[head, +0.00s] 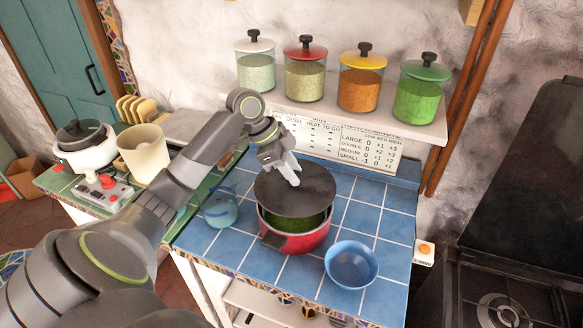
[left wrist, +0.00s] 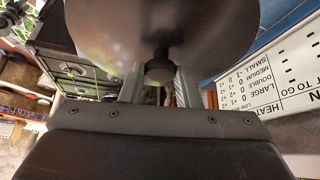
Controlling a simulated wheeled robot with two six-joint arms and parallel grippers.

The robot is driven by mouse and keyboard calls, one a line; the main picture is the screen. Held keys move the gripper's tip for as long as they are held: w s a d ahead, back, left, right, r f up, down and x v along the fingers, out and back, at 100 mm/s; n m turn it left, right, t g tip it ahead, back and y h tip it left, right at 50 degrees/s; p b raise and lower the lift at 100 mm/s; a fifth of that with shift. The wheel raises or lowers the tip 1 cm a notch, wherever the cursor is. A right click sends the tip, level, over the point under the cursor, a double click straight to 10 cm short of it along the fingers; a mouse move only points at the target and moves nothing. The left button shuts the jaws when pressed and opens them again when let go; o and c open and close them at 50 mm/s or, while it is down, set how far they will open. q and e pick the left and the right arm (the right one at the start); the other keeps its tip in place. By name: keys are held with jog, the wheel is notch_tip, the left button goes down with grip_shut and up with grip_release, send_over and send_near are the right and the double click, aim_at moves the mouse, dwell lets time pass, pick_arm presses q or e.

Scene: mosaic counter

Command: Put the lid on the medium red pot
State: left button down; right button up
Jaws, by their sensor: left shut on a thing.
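The red pot (head: 297,240) stands on the blue tiled counter, with green contents showing inside. The dark round lid (head: 296,200) is above the pot, covering the far part of its opening; the near part of the opening shows below the lid's edge. My left gripper (head: 292,178) is shut on the lid's knob. In the left wrist view the knob (left wrist: 159,68) sits between the two fingers (left wrist: 158,85), and the lid's dark disc (left wrist: 160,25) fills the top middle. I cannot tell whether the lid touches the pot rim. My right gripper is not in view.
A blue bowl (head: 351,264) stands right of the pot and a teal round vessel (head: 220,208) stands left of it. Several spice jars (head: 360,82) stand on the shelf (head: 400,124) behind. A stove (head: 505,300) is at right; a cream canister (head: 143,152) is at left.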

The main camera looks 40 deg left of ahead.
aim_at(288, 183)
pick_arm(q)
notch_tip(288, 183, down, 4)
jog(key=b, duration=0.4)
jog(key=shift+w, duration=0.1)
jog(key=shift+f, duration=0.6)
jog(key=shift+r+p, duration=0.1)
jog(key=shift+p, duration=0.65)
jog(key=shift+f, duration=0.45)
dwell(0.7)
jog(key=shift+f+p, duration=0.1)
jog(key=shift+p, duration=0.2)
dwell(0.3)
jog(key=c, duration=1)
grip_release()
jog(key=shift+o, duration=0.3)
